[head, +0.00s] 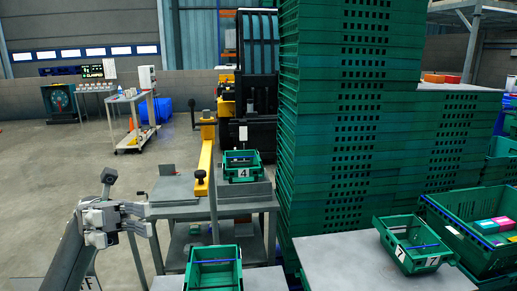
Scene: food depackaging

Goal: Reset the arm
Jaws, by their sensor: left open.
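My left arm comes in at the lower left. Its grey gripper (144,219) is open, with its fingers pointing right, and nothing shows between them. It is in front of the left edge of a grey metal bench (177,190) and looks apart from it. My right arm and gripper do not show.
A tall stack of green crates (345,130) stands right of centre. Green crate "4" (243,174) sits on the bench. An empty green crate (213,272) is at the front, and crate "7" (411,246) is on a grey table (350,262). Open floor lies at left.

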